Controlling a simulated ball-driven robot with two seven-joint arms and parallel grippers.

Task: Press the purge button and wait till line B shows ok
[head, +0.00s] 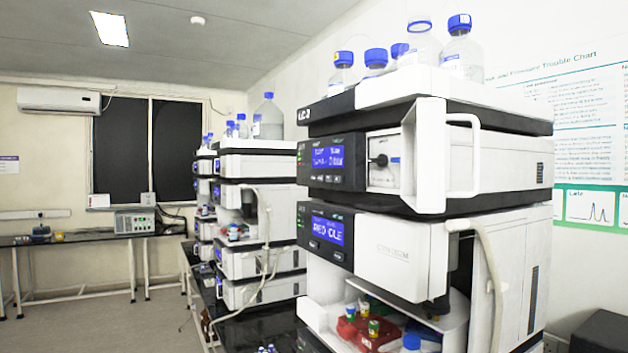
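A tall column stack (478,165) of white and black instrument modules stands at the right. Its upper module has a blue-lit display (328,157) with text too small to read surely. A black knob (381,160) sits on a white panel beside that display. The lower module has another blue display (328,230) with large, partly legible letters. Small marks or keys lie around both displays, but I cannot tell which is a purge button. I cannot make out a line B reading. Neither of my grippers is in view.
Blue-capped bottles (461,50) stand on top of the stack. A red vial rack (372,335) sits in its lower opening. A second stack (259,210) stands behind on a dark bench. A side bench (75,237) runs along the back wall. Open floor (100,325) lies at the left.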

